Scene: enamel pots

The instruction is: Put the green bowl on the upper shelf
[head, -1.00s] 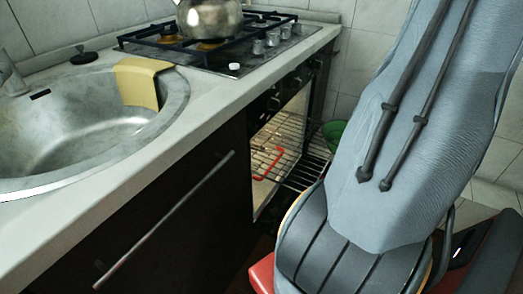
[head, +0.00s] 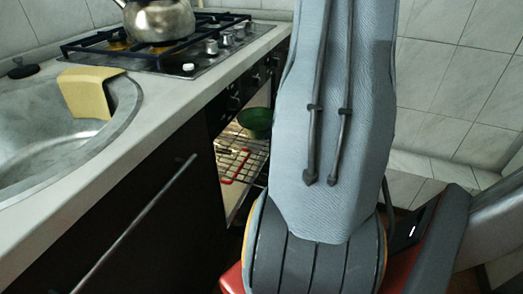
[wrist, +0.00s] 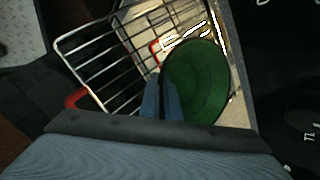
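The green bowl (head: 256,122) shows in the head view at the oven opening, left of my arm, which partly covers it. In the wrist view the bowl (wrist: 203,85) is just beyond and to the right of my fingertips. My gripper (wrist: 162,84) has its two blue-grey fingers close together at the bowl's near left rim, and it appears shut on that rim. My gripper is hidden behind my arm in the head view. A wire shelf (head: 248,152) with a red part is in the oven below the bowl; it also shows in the wrist view (wrist: 100,68). I cannot tell whether bowl and shelf touch.
A counter (head: 160,110) with a sink (head: 45,150) and yellow cloth-like piece (head: 88,93) is at left. A kettle (head: 158,20) stands on the hob (head: 185,58). The cabinet handle (head: 135,225) sticks out. Tiled wall (head: 460,90) is at right.

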